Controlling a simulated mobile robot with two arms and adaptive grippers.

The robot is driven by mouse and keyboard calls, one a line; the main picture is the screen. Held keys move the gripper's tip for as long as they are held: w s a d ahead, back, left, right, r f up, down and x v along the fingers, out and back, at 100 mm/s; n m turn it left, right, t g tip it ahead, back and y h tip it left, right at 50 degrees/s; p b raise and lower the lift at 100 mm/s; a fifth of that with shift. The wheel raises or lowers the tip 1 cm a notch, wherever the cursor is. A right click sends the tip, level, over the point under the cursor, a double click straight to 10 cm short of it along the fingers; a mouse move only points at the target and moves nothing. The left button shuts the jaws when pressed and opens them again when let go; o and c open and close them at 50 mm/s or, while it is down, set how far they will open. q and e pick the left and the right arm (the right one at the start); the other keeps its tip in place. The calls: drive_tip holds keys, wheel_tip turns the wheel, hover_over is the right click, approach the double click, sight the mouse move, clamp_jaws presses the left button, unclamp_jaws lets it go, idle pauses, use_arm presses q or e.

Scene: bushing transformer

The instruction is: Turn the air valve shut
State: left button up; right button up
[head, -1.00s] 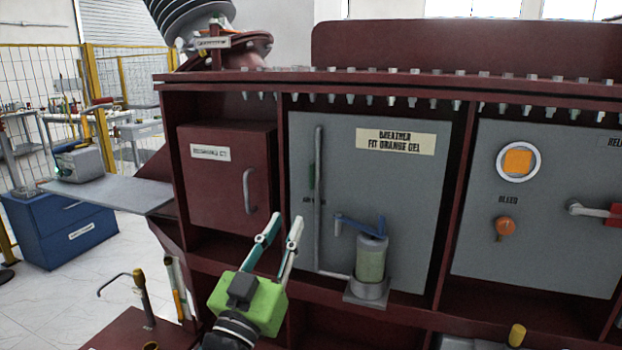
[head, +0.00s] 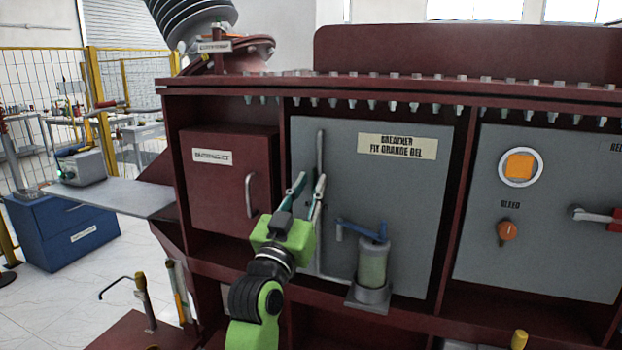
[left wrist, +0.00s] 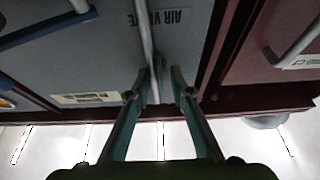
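The air valve is on a thin vertical grey pipe (head: 320,150) on the grey panel. In the left wrist view the left gripper (left wrist: 160,88) has one finger on each side of the pipe; I cannot tell whether either touches. The "AIR VALVE" label (left wrist: 165,18) appears upside down there. My right gripper is not in view.
Right of my gripper stands the breather cylinder (head: 373,264) with a blue lever (head: 360,229) on top. A dark red door (head: 230,185) with a handle is to the left. An orange bleed knob (head: 507,231) and a red-ended handle (head: 595,215) are farther right.

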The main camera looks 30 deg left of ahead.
use_arm(q)
drive_tip(key=shift+w+a+r, duration=0.1)
drive_tip(key=shift+w+r, duration=0.05)
drive_tip(key=shift+w, duration=0.2)
clamp_jaws()
